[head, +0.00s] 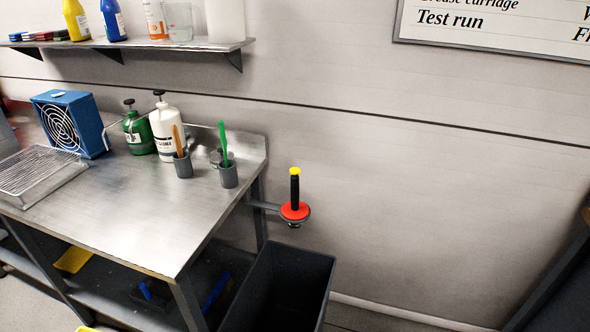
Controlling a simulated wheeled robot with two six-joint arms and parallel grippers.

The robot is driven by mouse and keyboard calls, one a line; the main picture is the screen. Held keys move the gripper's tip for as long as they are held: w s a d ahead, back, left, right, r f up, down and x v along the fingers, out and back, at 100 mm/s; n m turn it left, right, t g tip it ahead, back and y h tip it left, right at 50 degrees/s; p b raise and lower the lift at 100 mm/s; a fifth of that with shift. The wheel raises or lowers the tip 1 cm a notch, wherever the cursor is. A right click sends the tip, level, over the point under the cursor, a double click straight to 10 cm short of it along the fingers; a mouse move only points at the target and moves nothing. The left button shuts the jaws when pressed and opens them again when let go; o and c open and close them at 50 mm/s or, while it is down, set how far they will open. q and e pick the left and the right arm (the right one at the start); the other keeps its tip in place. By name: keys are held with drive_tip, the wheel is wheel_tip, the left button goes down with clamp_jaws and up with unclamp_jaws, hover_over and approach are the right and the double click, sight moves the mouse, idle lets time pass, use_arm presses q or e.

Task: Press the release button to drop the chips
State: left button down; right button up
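A black post with a yellow cap (295,171) stands upright on a red disc (295,211). The disc sits at the end of a grey arm (264,205) that reaches out from the right side of the steel bench. The yellow cap may be the release button, but I cannot tell. An open dark grey bin (316,262) stands on the floor below it. I see no chips for certain; the inside of the bin is too dark to tell.
The steel bench (130,230) holds a blue fan box (70,123), a wire rack (35,172), a green bottle (138,134), a white bottle (165,128) and grey cups (229,175). A shelf (130,44) hangs above. The wall right of the post is clear below the whiteboard (500,26).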

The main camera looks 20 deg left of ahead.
drive_tip(key=shift+a, duration=0.35)
idle(0.4)
drive_tip(key=shift+d, duration=0.35)
idle(0.3)
